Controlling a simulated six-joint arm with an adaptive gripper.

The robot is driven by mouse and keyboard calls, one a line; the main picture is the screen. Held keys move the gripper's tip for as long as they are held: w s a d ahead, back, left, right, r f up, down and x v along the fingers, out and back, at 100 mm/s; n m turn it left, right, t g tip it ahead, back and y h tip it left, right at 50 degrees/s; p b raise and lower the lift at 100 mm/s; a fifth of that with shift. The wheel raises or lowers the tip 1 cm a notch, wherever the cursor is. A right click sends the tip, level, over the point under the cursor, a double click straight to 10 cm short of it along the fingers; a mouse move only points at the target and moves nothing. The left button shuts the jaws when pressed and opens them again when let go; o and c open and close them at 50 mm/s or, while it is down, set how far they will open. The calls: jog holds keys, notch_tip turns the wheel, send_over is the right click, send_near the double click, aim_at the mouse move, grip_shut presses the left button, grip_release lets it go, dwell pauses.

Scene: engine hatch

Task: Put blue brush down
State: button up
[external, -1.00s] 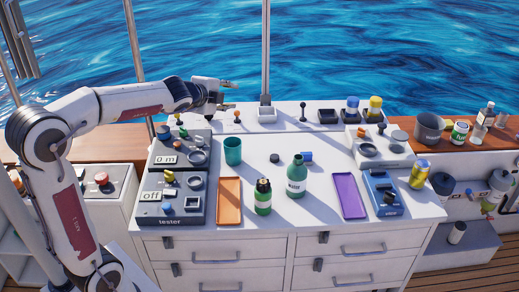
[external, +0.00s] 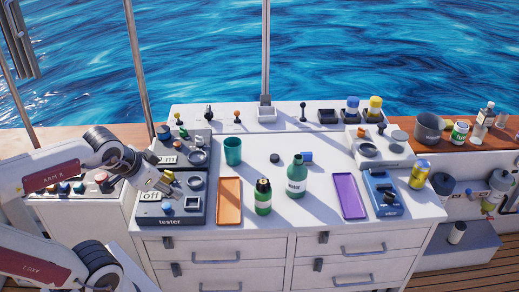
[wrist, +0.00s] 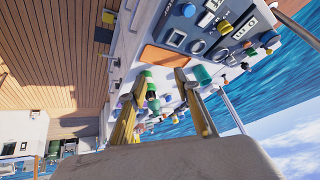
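I cannot make out a blue brush for certain in either current view. A small blue object (external: 306,157) lies behind the teal water bottle (external: 297,180); I cannot tell what it is.
A green cup (external: 233,151), orange tray (external: 229,201), dark green bottle (external: 263,197) and purple tray (external: 349,196) stand on the white worktop. A blue device (external: 382,193) is at right. The worktop's middle back is mostly clear.

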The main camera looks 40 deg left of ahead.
jog(key=shift+n+g+h, duration=0.5)
jog(key=shift+n, duration=0.3)
jog(key=s, duration=0.1)
jog(key=s+d+f, duration=0.1)
jog(key=s, duration=0.1)
jog(key=s+d+f, duration=0.1)
jog(key=shift+s+f, duration=0.25)
jog(key=shift+s, duration=0.15)
